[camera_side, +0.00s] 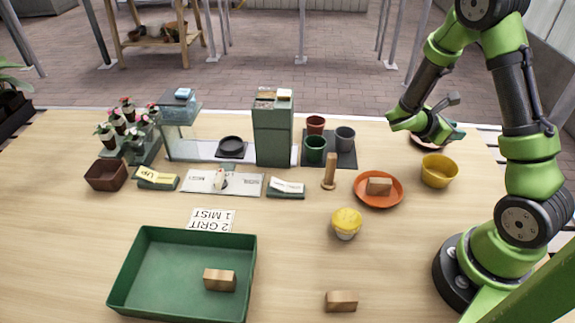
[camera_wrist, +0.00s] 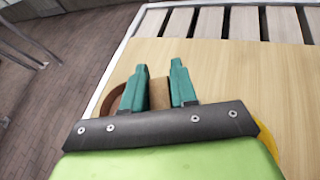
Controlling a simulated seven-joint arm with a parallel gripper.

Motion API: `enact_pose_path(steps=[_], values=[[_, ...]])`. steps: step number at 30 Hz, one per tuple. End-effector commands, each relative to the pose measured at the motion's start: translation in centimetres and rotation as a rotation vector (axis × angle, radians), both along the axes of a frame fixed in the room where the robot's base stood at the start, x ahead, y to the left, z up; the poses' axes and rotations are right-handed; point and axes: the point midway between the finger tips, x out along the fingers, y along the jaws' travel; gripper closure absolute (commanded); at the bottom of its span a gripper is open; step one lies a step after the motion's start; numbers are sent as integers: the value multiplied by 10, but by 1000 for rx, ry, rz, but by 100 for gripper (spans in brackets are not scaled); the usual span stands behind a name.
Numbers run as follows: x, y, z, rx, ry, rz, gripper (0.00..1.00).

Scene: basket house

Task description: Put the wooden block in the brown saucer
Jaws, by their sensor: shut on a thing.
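My gripper (camera_wrist: 159,69) is shut on a wooden block (camera_wrist: 159,95), which shows between its two teal fingers in the wrist view. In the side view my gripper (camera_side: 455,132) is at the right rear of the table, and the block in it is hidden. The brown saucer (camera_side: 425,141) is just below it there, partly covered by my arm. In the wrist view the brown saucer (camera_wrist: 105,97) shows as a curved rim beside and behind the left finger. I cannot tell whether the held block touches the saucer.
An orange saucer (camera_side: 360,200) holds another wooden block (camera_side: 379,187). A yellow bowl (camera_side: 439,172) stands close in front of my gripper. More blocks lie in the green tray (camera_side: 135,295) and on the front table (camera_side: 341,301). A wooden peg (camera_side: 330,172) and yellow-topped cup (camera_side: 346,223) stand mid-table.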

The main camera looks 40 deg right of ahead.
Motion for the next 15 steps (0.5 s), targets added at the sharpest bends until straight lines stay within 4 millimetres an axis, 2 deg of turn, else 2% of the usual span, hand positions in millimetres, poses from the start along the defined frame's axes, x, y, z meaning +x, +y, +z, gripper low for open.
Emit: enact_pose_path(steps=[3, 6, 12, 15], values=[[17, -22, -3, -1, -1, -5, 100], [27, -33, -4, -1, 0, -4, 100], [38, -46, -6, -1, 0, -2, 100], [38, -46, -23, 3, 6, -1, 100]])
